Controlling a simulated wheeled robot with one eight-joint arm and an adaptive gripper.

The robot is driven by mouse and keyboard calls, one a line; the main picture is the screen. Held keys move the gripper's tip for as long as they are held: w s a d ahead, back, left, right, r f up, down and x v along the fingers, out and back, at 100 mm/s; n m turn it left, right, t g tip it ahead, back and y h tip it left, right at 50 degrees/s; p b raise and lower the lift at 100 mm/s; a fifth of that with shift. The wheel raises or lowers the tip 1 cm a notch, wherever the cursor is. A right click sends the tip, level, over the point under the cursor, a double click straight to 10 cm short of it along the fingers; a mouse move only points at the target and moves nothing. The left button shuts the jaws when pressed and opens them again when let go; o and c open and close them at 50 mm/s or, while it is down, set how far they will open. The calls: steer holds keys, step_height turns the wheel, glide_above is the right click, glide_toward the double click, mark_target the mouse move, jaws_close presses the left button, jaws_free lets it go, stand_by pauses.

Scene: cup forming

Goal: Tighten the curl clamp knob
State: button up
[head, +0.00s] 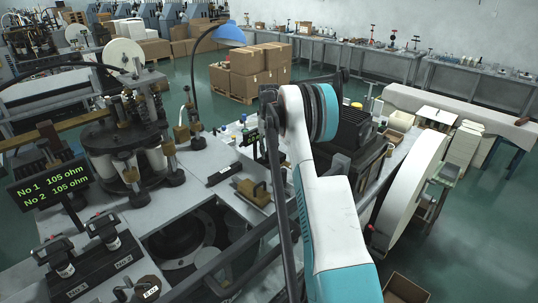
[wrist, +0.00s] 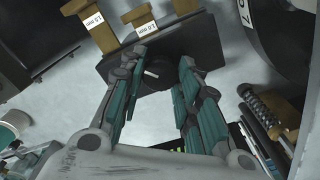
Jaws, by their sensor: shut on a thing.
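In the wrist view my gripper (wrist: 160,68) reaches up from the bottom with two teal-padded fingers. The fingers stand on either side of a dark round knob (wrist: 155,78) with a short white mark, on a dark block (wrist: 205,40). My gripper is shut on this knob, though the exact contact is hard to see in the shadow. No label naming the knob can be read. In the head view my arm hides the gripper and the knob.
Beside the dark block are brass pieces with white size labels (wrist: 142,28). A spring on a rod (wrist: 260,108) stands at the right. In the head view, a black round fixture (head: 120,135), a display (head: 50,180) and a large white wheel (head: 410,185) flank my arm.

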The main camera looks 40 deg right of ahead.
mark_target(269, 152)
steer(key=m+b, duration=0.2)
steer(key=m, duration=0.4)
steer(key=shift+m, duration=0.3)
steer(key=m+b, duration=0.1)
steer(key=m, duration=0.4)
steer(key=shift+m, duration=0.3)
steer(key=o, duration=1.1)
step_height(269, 152, up, 12)
stand_by(0.5)
